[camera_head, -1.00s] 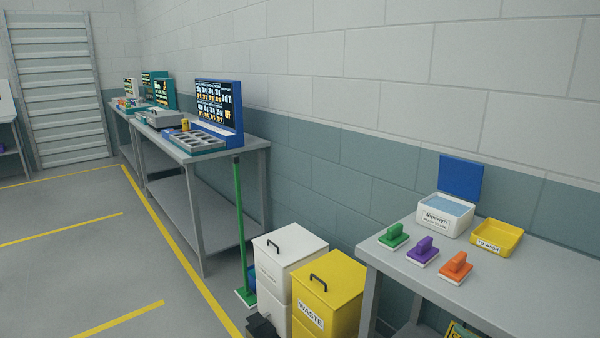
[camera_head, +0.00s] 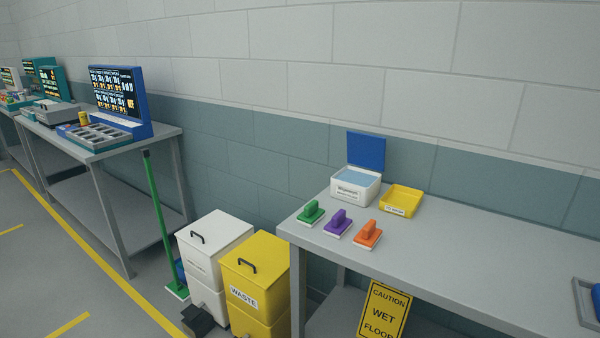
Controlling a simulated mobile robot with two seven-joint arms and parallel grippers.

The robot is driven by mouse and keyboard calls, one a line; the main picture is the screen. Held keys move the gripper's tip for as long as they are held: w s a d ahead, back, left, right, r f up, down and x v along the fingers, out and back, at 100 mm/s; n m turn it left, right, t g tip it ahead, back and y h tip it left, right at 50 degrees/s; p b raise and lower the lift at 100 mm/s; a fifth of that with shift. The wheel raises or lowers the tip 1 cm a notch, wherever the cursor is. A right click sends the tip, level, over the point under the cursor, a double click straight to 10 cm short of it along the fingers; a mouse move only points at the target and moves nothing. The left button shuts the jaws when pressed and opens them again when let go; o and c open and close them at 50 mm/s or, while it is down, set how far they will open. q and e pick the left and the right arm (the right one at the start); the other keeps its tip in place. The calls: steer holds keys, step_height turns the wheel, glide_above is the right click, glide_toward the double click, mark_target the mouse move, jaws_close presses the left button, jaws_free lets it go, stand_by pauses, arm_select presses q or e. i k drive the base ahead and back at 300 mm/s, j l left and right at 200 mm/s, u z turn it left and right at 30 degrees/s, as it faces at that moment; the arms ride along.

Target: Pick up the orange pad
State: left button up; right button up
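The orange pad (camera_head: 368,234) lies on the grey table (camera_head: 450,262) on the right side of the view, with its orange handle block up and a pale base under it. It is the rightmost of three similar pads in a row. The purple pad (camera_head: 338,222) is to its left, and the green pad (camera_head: 311,212) is left of that. Nothing covers the orange pad. Neither of my grippers shows in the view.
Behind the pads stand a white box (camera_head: 352,190) with a raised blue lid and a shallow yellow tray (camera_head: 402,200). Left of the table are a yellow waste bin (camera_head: 256,280), a white bin (camera_head: 212,250) and a green-handled broom (camera_head: 160,225). A yellow caution sign (camera_head: 384,312) is below the table's front edge.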

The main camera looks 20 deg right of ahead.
mark_target(366, 238)
steer(key=z, duration=1.25)
